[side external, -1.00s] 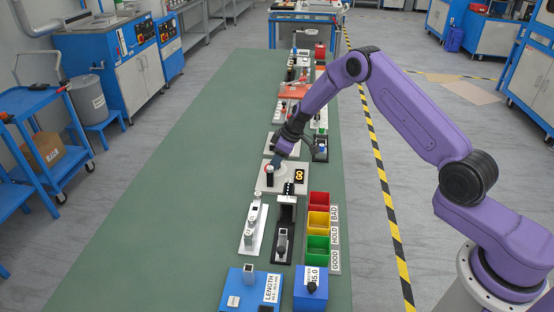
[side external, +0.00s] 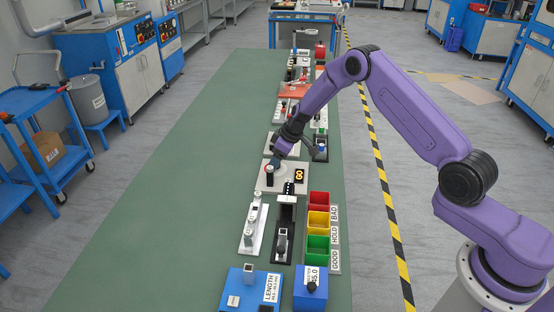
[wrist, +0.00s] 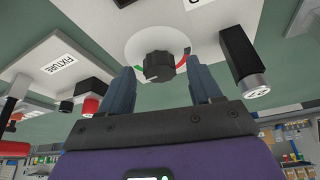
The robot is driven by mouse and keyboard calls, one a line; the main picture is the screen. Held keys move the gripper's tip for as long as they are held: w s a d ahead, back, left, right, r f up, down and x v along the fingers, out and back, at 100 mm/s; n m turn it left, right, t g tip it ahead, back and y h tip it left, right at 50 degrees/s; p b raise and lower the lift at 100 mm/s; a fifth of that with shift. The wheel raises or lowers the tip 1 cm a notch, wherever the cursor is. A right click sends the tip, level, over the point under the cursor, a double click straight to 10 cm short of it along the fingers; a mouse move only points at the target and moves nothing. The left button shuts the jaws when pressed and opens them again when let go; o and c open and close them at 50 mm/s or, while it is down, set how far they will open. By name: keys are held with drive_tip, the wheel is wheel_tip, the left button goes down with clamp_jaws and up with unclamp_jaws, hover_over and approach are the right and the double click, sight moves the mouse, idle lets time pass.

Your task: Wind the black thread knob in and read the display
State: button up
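The black thread knob (wrist: 158,66) is ribbed and sits on a round white dial (wrist: 136,47) with green and red arcs in the wrist view. My gripper (wrist: 163,82) is open, with its two blue-grey fingers apart on either side of the knob and nothing visibly held. I cannot tell whether the fingertips reach down beside it. In the side view my gripper (side external: 276,160) hangs over the far part of a pale plate (side external: 282,186), hiding the knob. The display (side external: 299,175) on that plate shows amber characters, either GO or 60; they are too small to be certain.
A black post with a metal end (wrist: 243,62) stands close to my gripper's right finger in the wrist view. Red, yellow and green bins (side external: 318,223) and several fixtures stand nearer the camera. The green bench (side external: 190,200) is clear on the left.

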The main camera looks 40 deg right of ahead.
sight(296, 172)
drive_tip(key=v, duration=1.7)
drive_tip(key=shift+r, duration=0.2)
drive_tip(key=shift+s, duration=0.1)
drive_tip(key=s+a+r+n+g, duration=0.1)
drive_tip(key=s+a+r+n, duration=0.1)
drive_tip(key=s+a, duration=0.55)
drive_tip(key=s+a+r+n+g, duration=0.1)
drive_tip(key=s+a+r+g, duration=0.3)
drive_tip(key=s, duration=0.7)
drive_tip(key=s+d+n+h, duration=0.1)
drive_tip(key=s+d, duration=0.1)
drive_tip(key=s, duration=1)
drive_tip(key=s+d+n+t+h, duration=0.1)
drive_tip(key=s+d+n, duration=0.1)
drive_tip(key=s, duration=1)
drive_tip(key=shift+s+d+f, duration=0.2)
drive_tip(key=shift+d+f, duration=0.1)
drive_tip(key=shift+d, duration=0.1)
drive_tip(key=shift+w, duration=0.1)
